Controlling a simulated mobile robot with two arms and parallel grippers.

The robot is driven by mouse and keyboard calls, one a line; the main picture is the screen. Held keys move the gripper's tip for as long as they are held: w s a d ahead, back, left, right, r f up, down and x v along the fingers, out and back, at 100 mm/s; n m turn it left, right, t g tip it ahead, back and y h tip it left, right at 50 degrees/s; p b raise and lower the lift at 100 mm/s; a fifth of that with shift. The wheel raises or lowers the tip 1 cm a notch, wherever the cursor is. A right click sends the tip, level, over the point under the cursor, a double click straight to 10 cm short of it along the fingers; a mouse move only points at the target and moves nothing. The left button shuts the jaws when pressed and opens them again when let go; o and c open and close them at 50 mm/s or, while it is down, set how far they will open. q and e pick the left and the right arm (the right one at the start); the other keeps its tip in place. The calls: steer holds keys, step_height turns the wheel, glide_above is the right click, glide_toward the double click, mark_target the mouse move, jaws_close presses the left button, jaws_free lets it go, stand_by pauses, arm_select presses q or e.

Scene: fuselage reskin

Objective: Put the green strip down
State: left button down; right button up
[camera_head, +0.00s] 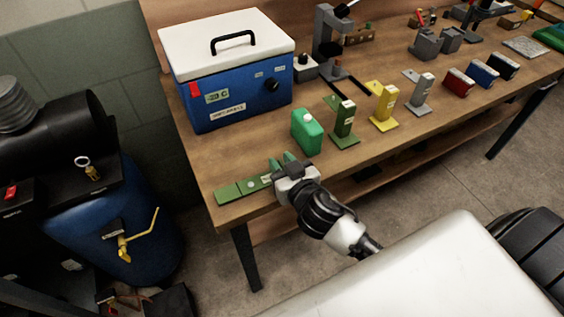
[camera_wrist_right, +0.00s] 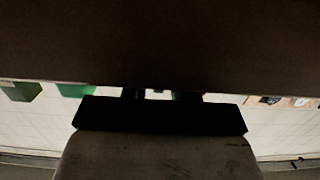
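The green strip (camera_head: 240,188) lies flat at the front left corner of the workbench, with a pale label near its right end. It looks to be on the bench top or just above it; I cannot tell which. My right gripper (camera_head: 281,161) is at the strip's right end, and its body covers part of that end. Two greenish prongs stand out from the gripper; I cannot tell whether it grips the strip. In the right wrist view a dark surface fills the top and the strip cannot be made out. My left gripper is not in view.
A green canister (camera_head: 307,132) stands just behind my right gripper. A blue cooler with a white lid (camera_head: 238,85) stands behind the strip. Green (camera_head: 344,122), yellow (camera_head: 382,108) and grey (camera_head: 420,95) stands line the bench rightward. The bench's front edge is close.

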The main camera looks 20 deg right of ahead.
steer(key=shift+o, duration=0.3)
steer(key=shift+r, duration=0.15)
steer(key=shift+s+r+b, duration=0.9)
steer(key=shift+s+b, duration=0.2)
steer(key=shift+s, duration=4.85)
steer(key=s+d+f+n+g, duration=0.15)
steer(key=f+g, duration=0.25)
steer(key=f, duration=1.3)
steer(key=s+d+f+g, duration=0.2)
steer(key=s+f+g, duration=0.15)
steer(key=f, duration=1.35)
steer(key=s+f+g, duration=0.4)
steer(key=s+f, duration=0.6)
steer(key=f, duration=0.2)
steer(key=shift+s+d+f+h, duration=0.15)
steer(key=shift+s+f+h, duration=0.05)
steer(key=shift+f+h, duration=0.1)
steer(key=shift+o, duration=0.4)
steer(key=s+f+g, duration=0.3)
steer(key=s+f, duration=0.3)
steer(key=s, duration=0.5)
steer(key=shift+s+g, duration=0.35)
steer(key=shift+s, duration=0.05)
steer(key=shift+n, duration=0.25)
